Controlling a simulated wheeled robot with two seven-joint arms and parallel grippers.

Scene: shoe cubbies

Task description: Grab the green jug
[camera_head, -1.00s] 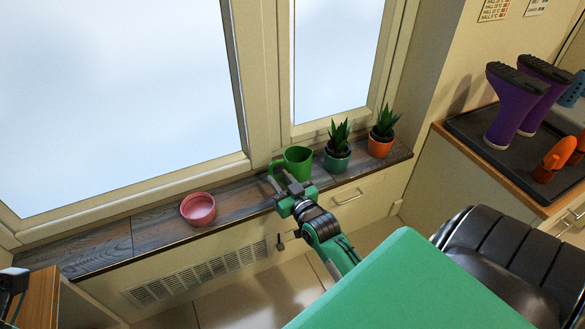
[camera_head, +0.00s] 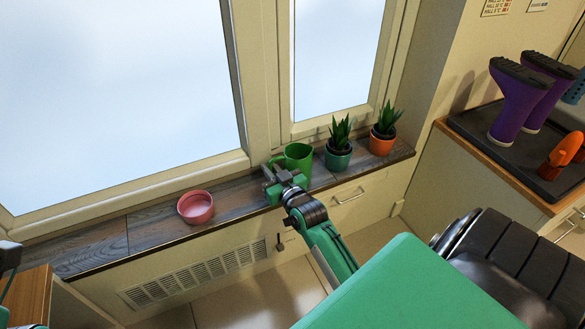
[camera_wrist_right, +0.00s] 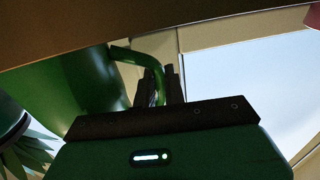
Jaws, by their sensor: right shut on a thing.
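The green jug (camera_head: 299,158) stands upright on the windowsill, just left of the potted plants. My right gripper (camera_head: 270,172) is at the jug's left side, where its handle is, and covers part of it in the head view. In the right wrist view, the jug's body (camera_wrist_right: 85,85) fills the left side and its curved handle (camera_wrist_right: 150,60) runs down between the fingers of my right gripper (camera_wrist_right: 160,85). The fingers are closed on the handle. My left gripper is not clearly visible.
The windowsill (camera_head: 100,243) also holds a pink bowl (camera_head: 196,207) left of the jug. A plant in a teal pot (camera_head: 338,158) stands close to the jug's right, then one in an orange pot (camera_head: 381,143). The window is right behind.

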